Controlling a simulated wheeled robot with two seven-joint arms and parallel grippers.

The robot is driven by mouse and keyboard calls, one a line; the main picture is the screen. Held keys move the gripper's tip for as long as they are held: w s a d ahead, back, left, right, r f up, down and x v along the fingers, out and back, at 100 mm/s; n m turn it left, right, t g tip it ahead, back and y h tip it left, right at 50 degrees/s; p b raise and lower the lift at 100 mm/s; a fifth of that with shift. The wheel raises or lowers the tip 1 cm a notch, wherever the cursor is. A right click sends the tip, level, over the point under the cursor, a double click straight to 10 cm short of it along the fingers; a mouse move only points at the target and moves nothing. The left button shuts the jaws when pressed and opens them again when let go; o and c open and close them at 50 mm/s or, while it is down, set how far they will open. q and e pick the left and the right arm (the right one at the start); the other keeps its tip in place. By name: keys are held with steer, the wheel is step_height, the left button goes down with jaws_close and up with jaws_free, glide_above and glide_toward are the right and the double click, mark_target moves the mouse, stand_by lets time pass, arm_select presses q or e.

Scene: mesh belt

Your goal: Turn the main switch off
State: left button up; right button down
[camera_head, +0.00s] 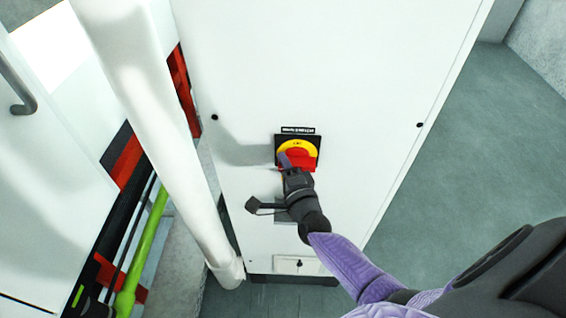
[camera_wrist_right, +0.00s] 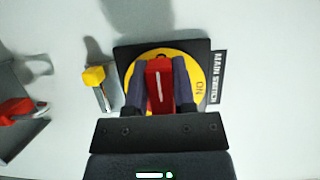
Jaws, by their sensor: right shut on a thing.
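The main switch (camera_head: 299,153) is a red handle on a yellow disc with a black plate, on the front of a white cabinet. In the right wrist view the red handle (camera_wrist_right: 159,84) carries a white line and sits on the yellow disc (camera_wrist_right: 203,75). The disc shows the letters ON, and a black label beside it reads MAIN SWITCH. My right gripper (camera_head: 290,163) is at the switch; in the wrist view its two dark fingers (camera_wrist_right: 159,90) lie on either side of the red handle, shut on it.
The white cabinet (camera_head: 350,70) fills the middle. A thick white pipe (camera_head: 160,120) runs down on its left, beside a green pipe (camera_head: 140,250). Grey floor (camera_head: 470,150) is open at the right. A small yellow-topped part (camera_wrist_right: 95,77) and a red part (camera_wrist_right: 18,110) show in the wrist view.

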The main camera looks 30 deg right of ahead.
steer(key=shift+s+d+f, duration=0.1)
steer(key=c, duration=0.6)
jaws_free()
steer(key=shift+o, duration=0.8)
steer(key=shift+d, duration=0.2)
steer(key=shift+s+a, duration=0.1)
steer(key=s+a, duration=0.1)
steer(key=s, duration=0.8)
steer(key=shift+s+a+p, duration=0.2)
steer(key=shift+s+p, duration=0.1)
